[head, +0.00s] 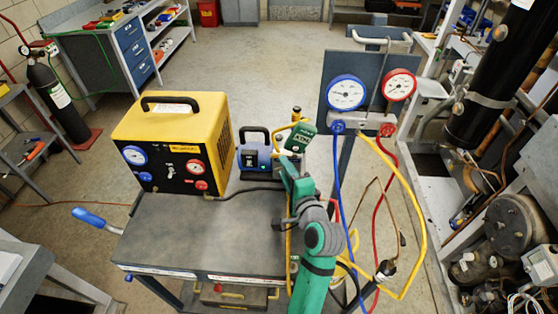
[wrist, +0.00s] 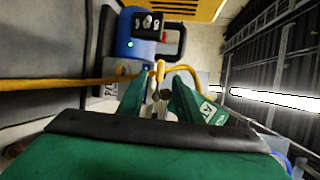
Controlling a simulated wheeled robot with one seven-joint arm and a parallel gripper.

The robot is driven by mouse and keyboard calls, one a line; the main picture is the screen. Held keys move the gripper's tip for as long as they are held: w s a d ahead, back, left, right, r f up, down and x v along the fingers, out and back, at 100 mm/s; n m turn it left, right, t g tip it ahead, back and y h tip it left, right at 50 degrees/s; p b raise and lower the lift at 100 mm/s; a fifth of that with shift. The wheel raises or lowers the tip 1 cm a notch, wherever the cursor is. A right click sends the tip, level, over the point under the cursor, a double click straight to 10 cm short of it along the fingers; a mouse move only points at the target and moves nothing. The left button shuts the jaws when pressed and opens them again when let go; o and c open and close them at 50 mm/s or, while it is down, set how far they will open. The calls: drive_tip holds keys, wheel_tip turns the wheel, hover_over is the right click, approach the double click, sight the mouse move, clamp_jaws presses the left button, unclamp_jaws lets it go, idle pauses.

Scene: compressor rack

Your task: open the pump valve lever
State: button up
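The blue vacuum pump (head: 255,161) with a black handle stands at the back of the cart; in the wrist view its blue body (wrist: 126,36) is ahead, upper left. Brass and yellow fittings rise at its right side in the head view. A small yellow part, seemingly the valve lever (wrist: 160,71), shows just beyond my fingertips in the wrist view; I cannot tell its exact angle. My gripper (wrist: 158,88) is open, its green fingers apart on either side of dark round fittings. In the head view my gripper (head: 289,168) is beside the pump, partly hidden by my arm.
The yellow recovery unit (head: 177,143) stands left on the cart (head: 200,235). The gauge panel (head: 368,90) with blue, red and yellow hoses is to the right. The cart's front top is clear.

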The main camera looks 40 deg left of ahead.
sight(277, 157)
drive_tip(key=shift+x, duration=2.5)
clamp_jaws()
